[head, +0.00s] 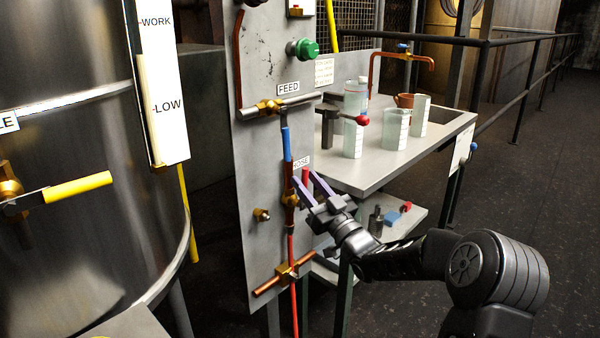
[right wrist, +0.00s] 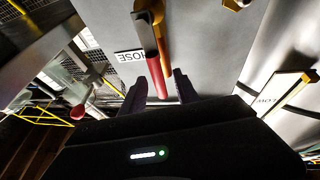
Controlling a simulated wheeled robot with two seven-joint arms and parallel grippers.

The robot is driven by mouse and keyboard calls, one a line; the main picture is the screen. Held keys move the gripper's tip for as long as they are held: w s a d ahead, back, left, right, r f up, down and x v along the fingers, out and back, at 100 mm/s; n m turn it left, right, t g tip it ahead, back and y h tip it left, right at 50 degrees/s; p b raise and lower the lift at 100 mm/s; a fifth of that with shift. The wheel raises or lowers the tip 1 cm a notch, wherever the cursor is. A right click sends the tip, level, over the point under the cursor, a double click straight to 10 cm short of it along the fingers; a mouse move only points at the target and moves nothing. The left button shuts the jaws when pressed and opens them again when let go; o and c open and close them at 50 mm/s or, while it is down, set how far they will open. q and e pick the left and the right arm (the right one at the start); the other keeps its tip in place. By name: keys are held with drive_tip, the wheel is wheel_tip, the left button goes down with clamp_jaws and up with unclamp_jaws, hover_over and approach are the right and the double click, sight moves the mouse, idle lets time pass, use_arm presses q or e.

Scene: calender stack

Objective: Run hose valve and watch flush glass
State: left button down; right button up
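The hose valve (head: 290,199) sits on the grey panel beside a partly covered HOSE label, with a red lever handle (head: 305,174). In the right wrist view the red handle (right wrist: 161,76) lies between the tips of two dark purple fingers, with a gap visible on each side. My right gripper (head: 307,183) is open in front of the valve. I cannot tell whether a finger touches the handle. A vertical line with a blue sleeve (head: 286,145) runs above the valve, and a red hose (head: 291,250) runs below. I cannot clearly pick out the flush glass. My left gripper is out of view.
A FEED valve (head: 270,106) and a green knob (head: 303,49) are higher on the panel. A brass fitting (head: 288,270) is below. A steel tank with a yellow lever (head: 78,188) stands left. A bench (head: 440,150) with beakers and a red-knobbed lever (head: 361,120) is behind right.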

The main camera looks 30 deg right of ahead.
sight(306, 182)
drive_tip(key=v, duration=0.3)
drive_tip(key=shift+s+f, duration=0.1)
drive_tip(key=shift+s, duration=0.05)
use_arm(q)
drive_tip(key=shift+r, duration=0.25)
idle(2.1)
